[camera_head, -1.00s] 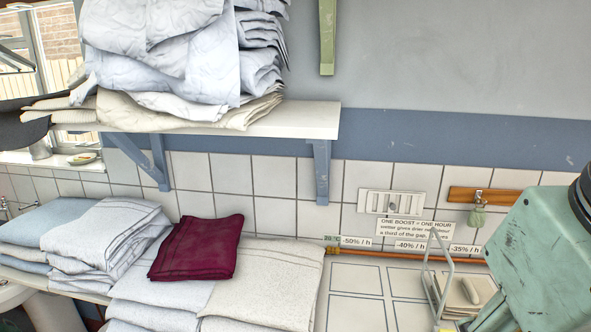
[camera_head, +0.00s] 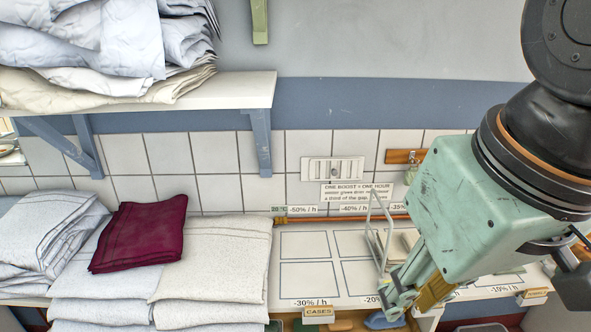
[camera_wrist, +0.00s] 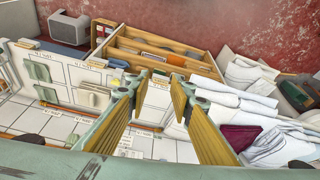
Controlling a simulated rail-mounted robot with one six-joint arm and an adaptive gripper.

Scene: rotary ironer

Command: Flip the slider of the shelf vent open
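The shelf vent (camera_head: 333,169) is a small white slotted plate on the tiled wall, above a printed sign, in the head view. Small dark marks show along its slots; I cannot tell the slider's position. My gripper (camera_head: 408,305) is at the lower right in the head view, pointing down near the shelf top, below and right of the vent and apart from it. In the wrist view my gripper's (camera_wrist: 158,82) two fingers with yellow-brown pads stand apart with nothing between them. I cannot make out the vent in the wrist view.
A wire stand (camera_head: 377,232) stands on the white marked shelf (camera_head: 310,285) beside my gripper. A wooden strip (camera_head: 402,156) with a hanging tag is right of the vent. A maroon cloth (camera_head: 138,234) lies on folded linen at left. A bracketed shelf (camera_head: 238,90) is at upper left.

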